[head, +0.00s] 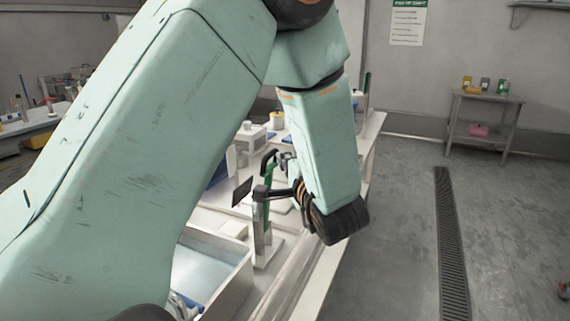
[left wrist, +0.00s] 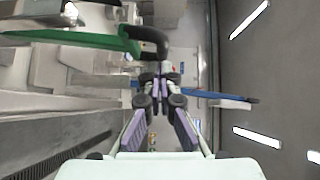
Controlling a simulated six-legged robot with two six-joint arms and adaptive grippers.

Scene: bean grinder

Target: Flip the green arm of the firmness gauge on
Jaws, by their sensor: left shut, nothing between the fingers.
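The firmness gauge (head: 261,222) stands on the bench in the head view, a narrow upright post with a dark plate on its left. Its green arm (head: 267,170) points up there, with a dark handle at its top. In the left wrist view the green arm (left wrist: 75,39) runs in from the left and ends in a black curved handle (left wrist: 152,38). My left gripper (left wrist: 160,80) is shut and empty, with its fingertips close to the handle; I cannot tell whether they touch. In the head view the left gripper (head: 286,161) is partly hidden by my wrist. My right gripper is out of view.
A blue bar (left wrist: 225,96) passes behind my fingers in the left wrist view.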

